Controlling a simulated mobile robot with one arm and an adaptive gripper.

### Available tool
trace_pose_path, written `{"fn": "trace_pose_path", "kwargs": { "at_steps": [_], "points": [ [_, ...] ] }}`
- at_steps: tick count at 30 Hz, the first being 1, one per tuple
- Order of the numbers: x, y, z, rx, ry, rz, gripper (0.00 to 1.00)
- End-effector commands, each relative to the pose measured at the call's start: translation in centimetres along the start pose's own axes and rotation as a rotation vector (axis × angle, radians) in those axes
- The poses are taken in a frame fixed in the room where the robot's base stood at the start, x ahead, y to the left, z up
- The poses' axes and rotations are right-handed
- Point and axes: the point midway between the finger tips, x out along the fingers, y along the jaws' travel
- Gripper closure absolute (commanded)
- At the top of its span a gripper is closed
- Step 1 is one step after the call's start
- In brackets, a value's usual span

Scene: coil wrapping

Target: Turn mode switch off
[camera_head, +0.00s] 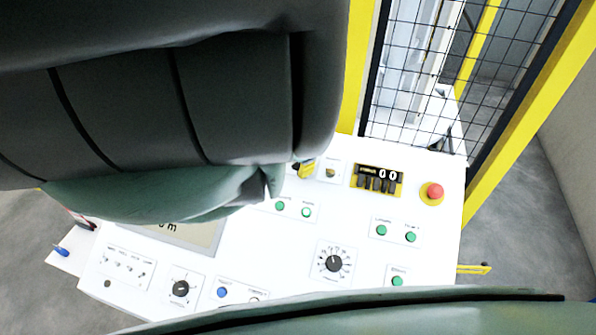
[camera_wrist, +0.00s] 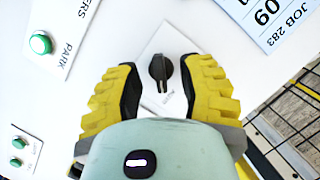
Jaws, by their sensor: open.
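A black rotary switch (camera_wrist: 162,68) on a white plate shows in the wrist view, between the two fingers of my gripper (camera_wrist: 160,88). Its pointer end faces down toward my wrist in that picture. The yellow, black-padded fingers are spread on either side of it, with a visible gap left and right. Whether the fingertips reach down level with the knob I cannot tell. The switch's label is not readable. In the head view my arm covers much of the panel, and only a yellow bit of my gripper (camera_head: 306,168) shows past it.
A green PARK button (camera_wrist: 40,43) is left of the switch and a job card (camera_wrist: 268,18) upper right in the wrist view. A mesh fence (camera_head: 410,80) stands behind.

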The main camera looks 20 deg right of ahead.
Motion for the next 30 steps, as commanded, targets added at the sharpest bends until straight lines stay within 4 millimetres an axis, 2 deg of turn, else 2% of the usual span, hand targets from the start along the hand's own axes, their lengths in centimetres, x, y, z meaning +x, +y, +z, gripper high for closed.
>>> {"fn": "trace_pose_path", "kwargs": {
  "at_steps": [3, 13, 14, 27, 30],
  "points": [
    [0.64, 0.01, -0.01, -0.001, 0.000, 0.000, 0.61],
    [0.61, -0.04, 0.00, 0.000, 0.000, 0.000, 0.61],
    [0.61, -0.04, 0.00, 0.000, 0.000, 0.000, 0.56],
    [0.62, -0.03, 0.00, 0.000, 0.000, 0.000, 1.00],
    [0.62, -0.03, 0.00, 0.000, 0.000, 0.000, 1.00]
  ]
}}
